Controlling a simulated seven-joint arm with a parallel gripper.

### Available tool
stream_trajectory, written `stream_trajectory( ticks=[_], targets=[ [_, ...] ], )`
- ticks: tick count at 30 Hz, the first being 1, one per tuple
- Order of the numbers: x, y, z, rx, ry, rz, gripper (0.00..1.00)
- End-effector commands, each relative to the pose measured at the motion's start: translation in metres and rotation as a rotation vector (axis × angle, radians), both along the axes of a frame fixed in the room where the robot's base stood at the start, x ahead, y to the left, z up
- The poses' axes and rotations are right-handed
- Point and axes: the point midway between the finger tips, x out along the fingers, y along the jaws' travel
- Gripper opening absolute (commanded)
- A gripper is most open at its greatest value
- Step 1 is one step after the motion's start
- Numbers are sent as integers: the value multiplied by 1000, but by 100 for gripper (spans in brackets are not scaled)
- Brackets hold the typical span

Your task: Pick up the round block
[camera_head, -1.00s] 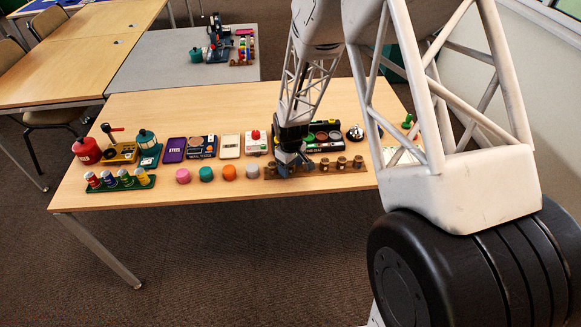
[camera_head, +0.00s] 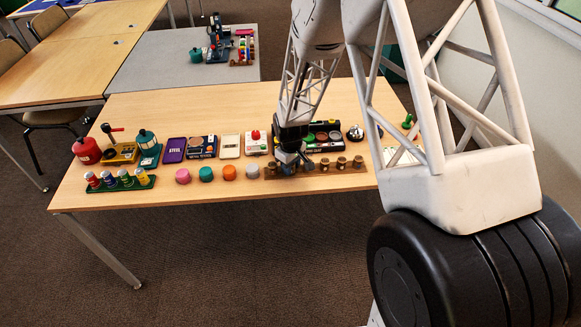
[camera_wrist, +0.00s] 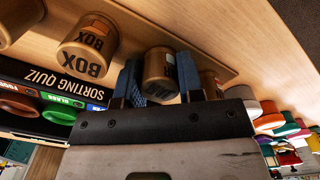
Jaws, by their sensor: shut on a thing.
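My gripper (camera_wrist: 159,80) is shut on a round brown block (camera_wrist: 160,65), a short labelled cylinder between its two blue fingers in the wrist view. In the head view my gripper (camera_head: 287,158) is over the left part of a wooden strip (camera_head: 316,171) that bears several similar brown cylinders. A neighbouring cylinder marked BOX (camera_wrist: 88,45) stands just left of the fingers in the wrist view. Another is partly hidden behind the right finger. I cannot tell whether the held block is clear of the strip.
A black Sorting Quiz box (camera_wrist: 45,90) lies close behind the strip. Pink (camera_head: 183,176), teal (camera_head: 206,174), orange (camera_head: 229,172) and grey (camera_head: 253,172) blocks stand left of it. A green rack of small cans (camera_head: 120,184) is at far left. The table's front strip is clear.

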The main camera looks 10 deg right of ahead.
Motion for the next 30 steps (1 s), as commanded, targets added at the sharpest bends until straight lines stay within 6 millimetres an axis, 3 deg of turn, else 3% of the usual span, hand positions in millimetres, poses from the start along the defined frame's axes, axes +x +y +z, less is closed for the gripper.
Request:
stream_trajectory(
  ticks=[11, 20, 30],
  targets=[
    [0, 0, 7, 0, -1, 0, 13],
    [1, 0, 36, 0, -4, 0, 12],
    [-52, -8, 41, 0, 0, 0, 12]
  ],
)
